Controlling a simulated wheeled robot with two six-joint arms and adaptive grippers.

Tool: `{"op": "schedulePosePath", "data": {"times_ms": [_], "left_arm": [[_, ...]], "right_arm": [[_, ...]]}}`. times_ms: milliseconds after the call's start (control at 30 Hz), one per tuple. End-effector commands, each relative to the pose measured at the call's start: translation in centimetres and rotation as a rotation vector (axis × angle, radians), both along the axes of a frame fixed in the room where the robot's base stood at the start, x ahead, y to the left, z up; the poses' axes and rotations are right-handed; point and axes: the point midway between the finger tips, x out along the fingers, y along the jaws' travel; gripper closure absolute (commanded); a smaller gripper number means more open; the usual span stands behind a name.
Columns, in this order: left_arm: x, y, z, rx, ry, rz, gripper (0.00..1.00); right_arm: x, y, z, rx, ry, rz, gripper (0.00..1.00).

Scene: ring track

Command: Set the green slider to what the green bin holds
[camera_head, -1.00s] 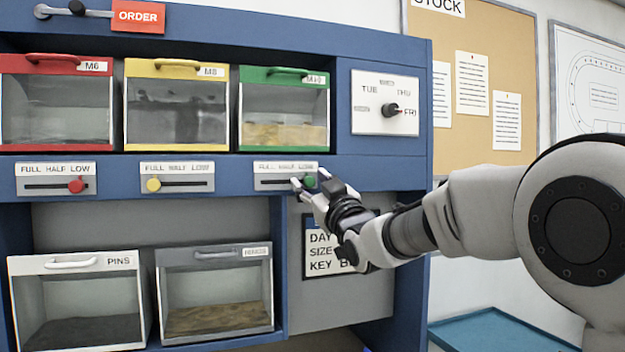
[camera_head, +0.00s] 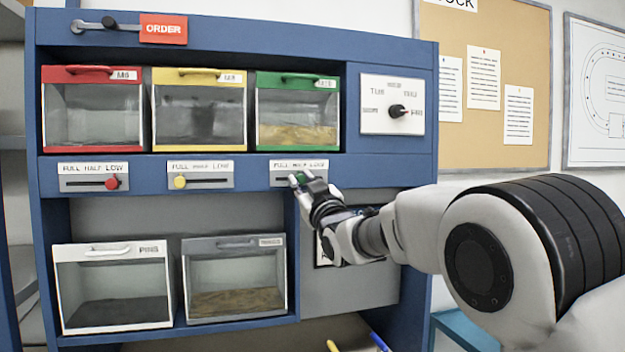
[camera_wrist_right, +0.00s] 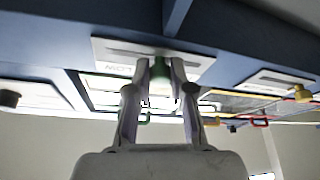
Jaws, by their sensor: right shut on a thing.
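The green bin (camera_head: 297,83) is at the right end of the top row. The knob sits around the middle of the slot, near HALF, partly hidden by the fingers. My left gripper is not in view.
The red slider knob (camera_head: 112,183) is at LOW and the yellow one (camera_head: 180,182) at FULL. Two lower bins, PINS (camera_head: 110,252) and a grey one (camera_head: 234,246), stand below.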

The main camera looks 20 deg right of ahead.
Motion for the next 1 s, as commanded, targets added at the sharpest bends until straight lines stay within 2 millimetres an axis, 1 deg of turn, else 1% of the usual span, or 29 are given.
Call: {"op": "schedulePosePath", "data": {"times_ms": [133, 167, 200, 233, 500, 567, 633, 767, 900, 1000], "left_arm": [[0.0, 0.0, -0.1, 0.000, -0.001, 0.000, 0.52], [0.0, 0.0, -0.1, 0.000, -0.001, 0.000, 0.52], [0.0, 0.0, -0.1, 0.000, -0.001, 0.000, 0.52], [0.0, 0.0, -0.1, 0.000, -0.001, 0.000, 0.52], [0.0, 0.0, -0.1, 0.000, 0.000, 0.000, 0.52], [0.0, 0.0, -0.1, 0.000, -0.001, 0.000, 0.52], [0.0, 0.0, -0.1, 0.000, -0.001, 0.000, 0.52], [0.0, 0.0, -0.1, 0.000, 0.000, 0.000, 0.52], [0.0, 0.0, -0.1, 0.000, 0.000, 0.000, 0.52], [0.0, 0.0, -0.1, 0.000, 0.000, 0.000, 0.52]], "right_arm": [[-0.1, 0.0, 0.1, 0.001, -0.004, 0.000, 1.00], [-0.1, 0.0, 0.1, 0.001, -0.004, 0.000, 0.68], [-0.1, 0.0, 0.1, 0.001, -0.004, 0.000, 0.54], [-0.1, 0.0, 0.1, 0.001, -0.004, 0.000, 0.52], [-0.1, -0.1, 0.0, 0.000, -0.002, 0.000, 0.52], [-0.3, -0.1, 0.0, 0.000, -0.002, 0.000, 0.52], [-0.9, -0.2, -0.2, 0.000, -0.001, -0.001, 0.52], [-3.1, -0.5, -1.1, 0.000, 0.000, 0.000, 0.52], [-6.6, -1.0, -2.5, 0.000, 0.000, 0.000, 0.52], [-8.8, -1.4, -3.4, 0.000, -0.001, 0.000, 0.52]]}}
